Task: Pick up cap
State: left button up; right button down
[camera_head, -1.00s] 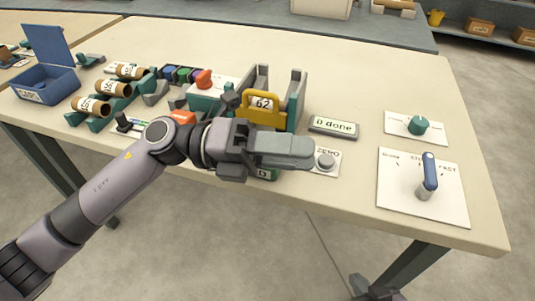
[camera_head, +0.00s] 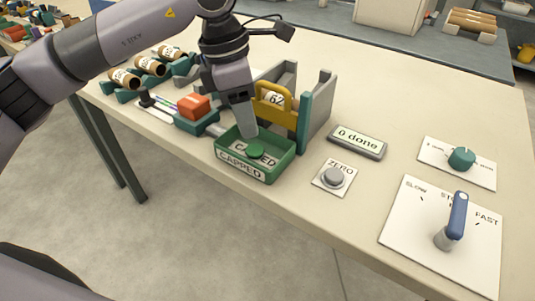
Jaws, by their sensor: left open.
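A round green cap-like disc (camera_head: 255,151) lies inside the green tray (camera_head: 232,168), whose front label reads CAPPED. My left gripper (camera_head: 250,133) points down at the back of this tray, its fingertips just behind the disc. It is open; its fingers overlap in this view, so the gap between them is hidden. I cannot tell whether it touches the disc or the tray. My right gripper is not in view.
A yellow guard (camera_head: 274,104) marked 62 stands close behind the tray. A red block (camera_head: 194,105) and cardboard tubes (camera_head: 150,65) are to the left. A ZERO button (camera_head: 334,177), a "0 done" display (camera_head: 358,140), a green knob (camera_head: 462,158) and a blue-handled lever (camera_head: 456,218) are to the right.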

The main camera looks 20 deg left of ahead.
aim_at(254, 150)
pick_arm(q)
jog(key=shift+w+a+r, duration=0.1)
jog(key=shift+w+a, duration=0.1)
jog(key=shift+a, duration=0.1)
jog(key=shift+f+y, duration=0.3)
jog(key=f, duration=0.3)
jog(key=d+f, duration=0.1)
jog(key=f, duration=0.2)
jog(key=shift+w+d+f, duration=0.15)
jog(key=c, duration=0.6)
